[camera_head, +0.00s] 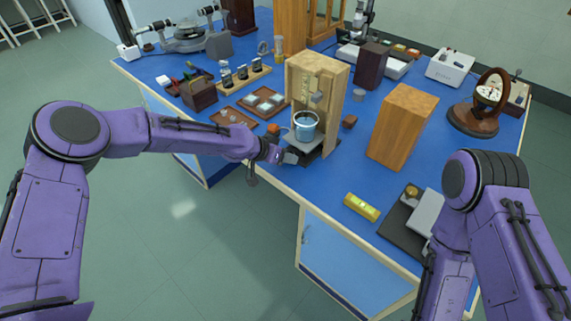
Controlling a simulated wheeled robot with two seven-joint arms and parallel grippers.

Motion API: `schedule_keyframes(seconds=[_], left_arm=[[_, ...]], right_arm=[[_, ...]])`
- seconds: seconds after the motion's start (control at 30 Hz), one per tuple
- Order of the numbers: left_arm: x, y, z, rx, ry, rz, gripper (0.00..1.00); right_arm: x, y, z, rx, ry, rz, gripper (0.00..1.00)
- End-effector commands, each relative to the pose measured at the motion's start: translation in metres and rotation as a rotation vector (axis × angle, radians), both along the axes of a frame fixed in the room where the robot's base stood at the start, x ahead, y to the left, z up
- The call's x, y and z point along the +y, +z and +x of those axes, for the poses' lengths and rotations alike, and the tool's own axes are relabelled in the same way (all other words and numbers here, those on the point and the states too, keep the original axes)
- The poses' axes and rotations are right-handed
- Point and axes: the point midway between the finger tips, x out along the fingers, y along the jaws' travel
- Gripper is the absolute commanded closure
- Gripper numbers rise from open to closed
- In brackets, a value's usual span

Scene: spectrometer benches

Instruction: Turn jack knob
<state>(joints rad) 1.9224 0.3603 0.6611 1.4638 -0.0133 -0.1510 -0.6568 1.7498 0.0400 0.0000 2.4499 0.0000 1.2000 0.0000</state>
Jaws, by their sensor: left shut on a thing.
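A small lab jack with a pale top plate (302,140) stands at the front edge of the blue bench, at the foot of an open wooden cabinet. A blue-grey cup (305,125) sits upright on the plate. My left gripper (288,157) is at the jack's front left side, low by the bench edge. It is shut on the jack knob, which the fingers hide. My right arm comes in at the right, and its gripper is out of view.
The wooden cabinet (334,101) stands close behind the jack. A wooden block (401,126) is to its right. A yellow level (361,207) lies near the front edge. Trays and vial racks crowd the left. Bare blue bench (338,178) lies in front right of the jack.

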Motion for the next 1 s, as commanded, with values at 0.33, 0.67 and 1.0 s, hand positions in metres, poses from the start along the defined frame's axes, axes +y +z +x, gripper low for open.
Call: schedule_keyframes(seconds=[0.33,0.67,1.0], left_arm=[[0.003,-0.002,0.003,0.088,0.004,-0.126,0.93],[0.003,0.000,0.003,0.107,0.004,-0.151,0.93],[0.003,0.000,0.003,0.107,0.004,-0.150,0.37]], right_arm=[[0.000,-0.030,0.000,0.000,0.000,0.000,0.57],[0.000,-0.033,0.000,0.000,0.000,0.000,0.57],[0.000,-0.033,0.000,0.000,0.000,0.000,0.57]])
